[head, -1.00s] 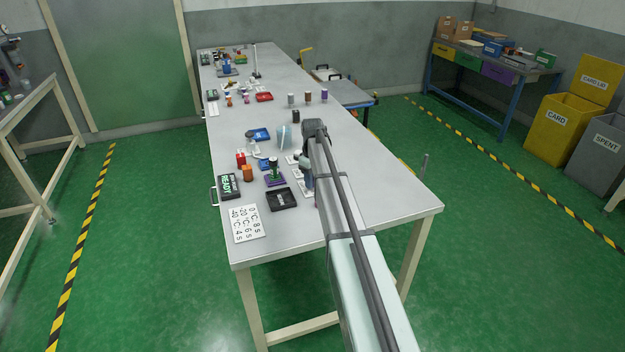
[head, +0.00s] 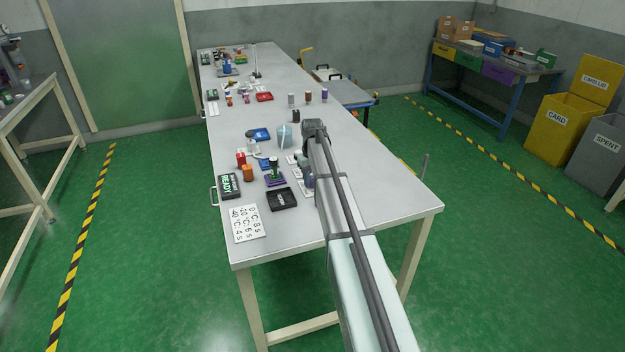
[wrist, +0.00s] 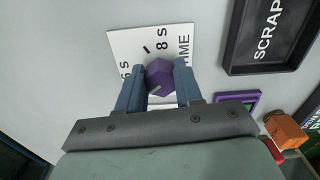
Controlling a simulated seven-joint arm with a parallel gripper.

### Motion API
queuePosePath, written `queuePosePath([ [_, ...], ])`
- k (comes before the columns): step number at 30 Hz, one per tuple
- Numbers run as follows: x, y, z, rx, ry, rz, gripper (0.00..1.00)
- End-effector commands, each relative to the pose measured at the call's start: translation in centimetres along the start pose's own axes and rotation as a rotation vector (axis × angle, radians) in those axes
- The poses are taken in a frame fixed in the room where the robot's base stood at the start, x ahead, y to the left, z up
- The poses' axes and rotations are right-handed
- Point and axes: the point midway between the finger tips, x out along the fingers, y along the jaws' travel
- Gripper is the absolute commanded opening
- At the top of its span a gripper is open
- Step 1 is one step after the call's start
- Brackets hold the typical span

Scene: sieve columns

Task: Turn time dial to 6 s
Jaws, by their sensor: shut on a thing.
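The time dial (wrist: 159,78) is a purple, faceted knob in the wrist view. It stands on a white plate (wrist: 130,42) printed with "6 S", "8 S" and "TIME". A short dark tick lies near "8 S", and a pale mark shows on the knob's near side. My gripper (wrist: 161,70) has its two blue fingers on either side of the knob and is shut on it. The plate's lower part is hidden by the fingers and gripper body. In the head view my arm covers most of the dial area beside the white plates (head: 307,194).
A black SCRAP tray (wrist: 235,62) lies close to the plate's right. An orange block (wrist: 287,132) and a purple-framed item (wrist: 236,101) are near my gripper.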

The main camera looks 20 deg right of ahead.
Motion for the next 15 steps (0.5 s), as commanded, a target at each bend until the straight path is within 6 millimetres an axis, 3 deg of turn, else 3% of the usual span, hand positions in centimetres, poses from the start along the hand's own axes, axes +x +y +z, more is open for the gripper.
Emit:
queuePosePath([
  [15, -0.02, -0.28, -0.07, 0.437, 0.000, 0.000, 0.04],
])
